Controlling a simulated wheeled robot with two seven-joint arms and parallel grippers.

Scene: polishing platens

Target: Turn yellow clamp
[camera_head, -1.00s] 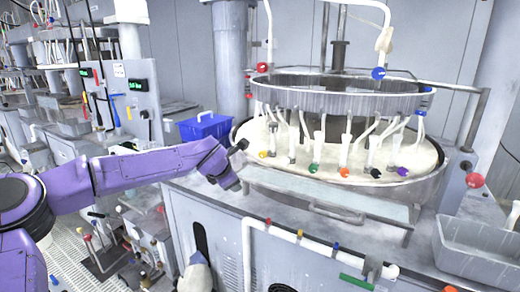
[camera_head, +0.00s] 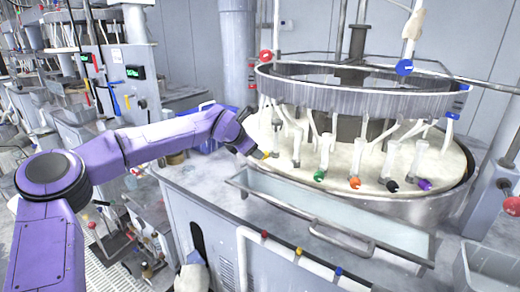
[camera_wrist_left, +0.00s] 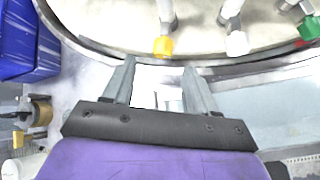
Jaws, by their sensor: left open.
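The yellow clamp (camera_head: 267,154) sits at the left front of the round platen (camera_head: 455,165), at the lower end of a white tube. In the left wrist view the yellow clamp (camera_wrist_left: 163,46) is just beyond my fingertips, slightly left of centre. My left gripper (camera_head: 250,150) is beside the clamp in the head view, its fingers partly hard to make out. In the left wrist view my left gripper (camera_wrist_left: 158,68) is open, with nothing between its fingers and a gap to the clamp. My right gripper is in neither view.
Green (camera_head: 320,176), orange (camera_head: 354,183), black (camera_head: 392,186) and purple (camera_head: 424,184) clamps line the platen front to the right. A metal ring (camera_head: 350,92) stands above. A blue bin (camera_wrist_left: 28,40) lies left of my gripper. A tray (camera_head: 330,215) runs along the front.

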